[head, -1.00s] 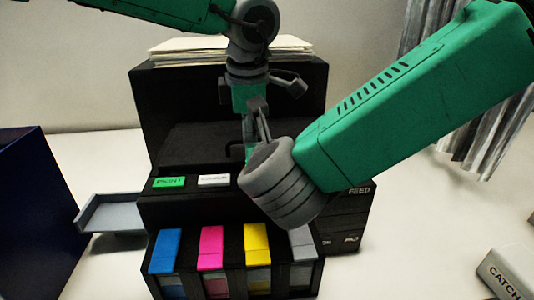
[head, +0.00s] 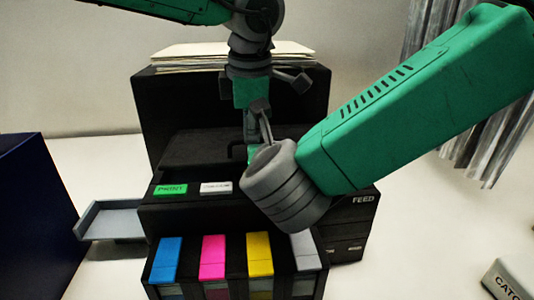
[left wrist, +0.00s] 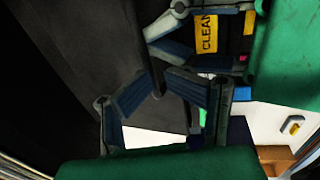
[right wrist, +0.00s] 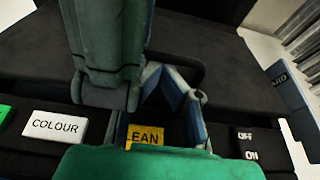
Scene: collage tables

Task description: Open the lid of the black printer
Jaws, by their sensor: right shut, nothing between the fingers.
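The black printer (head: 312,100) stands in the middle of the table. Its dark lid panel (head: 195,150) lies behind the button row and looks down. My left gripper (head: 255,140) hangs over the lid from above. In the left wrist view its fingers (left wrist: 157,90) come close together in front of a dark surface; whether they touch or hold anything is unclear. My right gripper (right wrist: 150,85) is shut and empty, low at the printer's front near the yellow CLEAN button (right wrist: 146,136). In the head view its own wrist hides it. The two grippers are very close together.
Paper (head: 225,52) lies on the printer's back. Coloured cartridges (head: 213,258) line its front, below the green PRINT button (head: 171,189). A grey tray (head: 110,220) juts out left. A dark blue box (head: 30,215) stands at far left.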

